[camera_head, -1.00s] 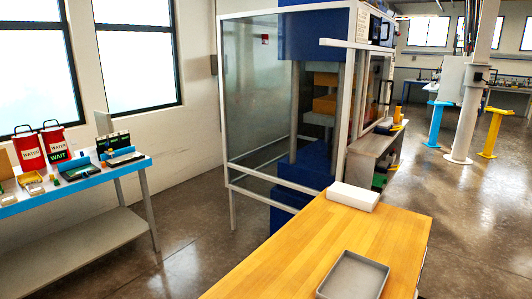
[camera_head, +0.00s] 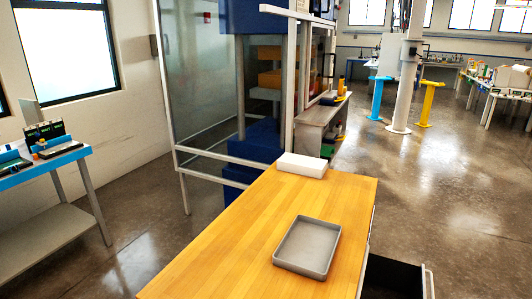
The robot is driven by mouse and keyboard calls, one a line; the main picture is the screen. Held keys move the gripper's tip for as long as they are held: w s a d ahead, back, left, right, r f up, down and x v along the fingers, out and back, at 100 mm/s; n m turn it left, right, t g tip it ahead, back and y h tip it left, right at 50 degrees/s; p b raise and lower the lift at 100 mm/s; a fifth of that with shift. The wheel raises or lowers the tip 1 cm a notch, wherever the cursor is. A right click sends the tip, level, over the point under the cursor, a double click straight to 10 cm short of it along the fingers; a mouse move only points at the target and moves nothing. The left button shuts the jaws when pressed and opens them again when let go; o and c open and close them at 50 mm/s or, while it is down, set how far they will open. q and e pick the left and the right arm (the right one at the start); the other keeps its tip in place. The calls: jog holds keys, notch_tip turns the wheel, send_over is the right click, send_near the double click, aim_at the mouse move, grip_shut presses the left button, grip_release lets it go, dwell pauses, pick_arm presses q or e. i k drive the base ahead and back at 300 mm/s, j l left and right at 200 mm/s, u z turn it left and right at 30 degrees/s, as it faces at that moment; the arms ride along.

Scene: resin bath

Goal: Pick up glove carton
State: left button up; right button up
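I cannot pick out the glove carton for certain. A plain white box (camera_head: 302,165) lies flat at the far end of the wooden table (camera_head: 222,240), and no label on it is readable. Neither of my grippers is in view, and nothing touches the white box.
A shallow grey tray (camera_head: 308,246) sits on the table nearer to me. An open drawer (camera_head: 393,279) juts out at the table's right side. A glass-walled enclosure (camera_head: 205,80) stands behind, and a blue-edged bench (camera_head: 50,163) is at left. The floor at right is clear.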

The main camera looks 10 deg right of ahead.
aim_at(311, 167)
jog(key=z, duration=1.25)
jog(key=l+z, duration=0.95)
jog(key=i+l+z, duration=0.2)
jog(key=l+z, duration=0.25)
jog(key=i+l+u, duration=0.2)
jog(key=i+l, duration=0.8)
jog(key=i, duration=0.15)
jog(key=i+j+u, duration=0.2)
jog(key=i+u, duration=0.6)
jog(key=i, duration=0.2)
jog(key=i+l+u, duration=0.15)
jog(key=i+u, duration=0.2)
jog(key=i, duration=1.95)
jog(key=i+j+u, duration=0.1)
jog(key=i+u, duration=0.25)
jog(key=i, duration=0.2)
jog(key=i+l+u, duration=0.1)
jog(key=i+u, duration=0.3)
jog(key=i, duration=0.2)
jog(key=i+l+u, duration=0.35)
jog(key=i, duration=0.2)
jog(key=i+j+u, duration=0.15)
jog(key=u, duration=0.35)
jog(key=i+u, duration=0.25)
jog(key=u, duration=0.25)
jog(key=i+u, duration=0.25)
jog(key=u, duration=0.2)
jog(key=i+l+u, duration=0.15)
jog(key=u, duration=0.35)
jog(key=i, duration=0.05)
